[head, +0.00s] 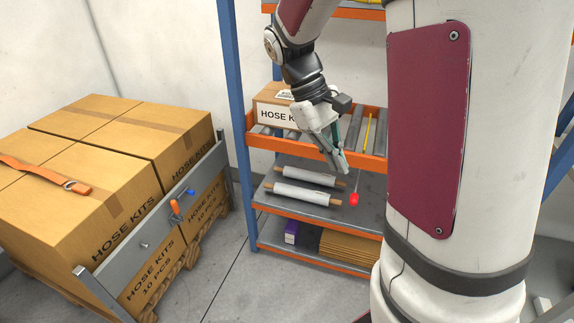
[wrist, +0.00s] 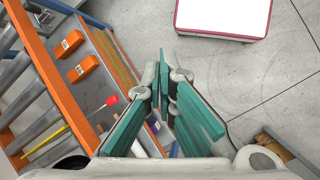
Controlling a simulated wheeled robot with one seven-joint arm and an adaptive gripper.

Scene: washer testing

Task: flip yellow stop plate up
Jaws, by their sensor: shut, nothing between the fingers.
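A thin yellow bar (head: 367,132), which looks like the yellow stop plate, lies along the roller shelf, at its right side in the head view. It also shows at the lower left of the wrist view (wrist: 47,140). My gripper (head: 340,163) points down in front of the shelf, below and left of the bar and apart from it. In the wrist view my gripper (wrist: 170,85) has its teal-padded fingers together, with nothing held. A red knob (head: 353,199) on a thin rod hangs below the roller shelf, close to the fingertips; it shows in the wrist view too (wrist: 113,100).
The roller shelf has an orange front rail (head: 261,141) and a box (head: 275,110) at its left. White rolls (head: 305,192) lie on the shelf below. A blue upright (head: 232,80) bounds the rack. Large hose-kit cartons (head: 105,190) stand at the left; floor between is clear.

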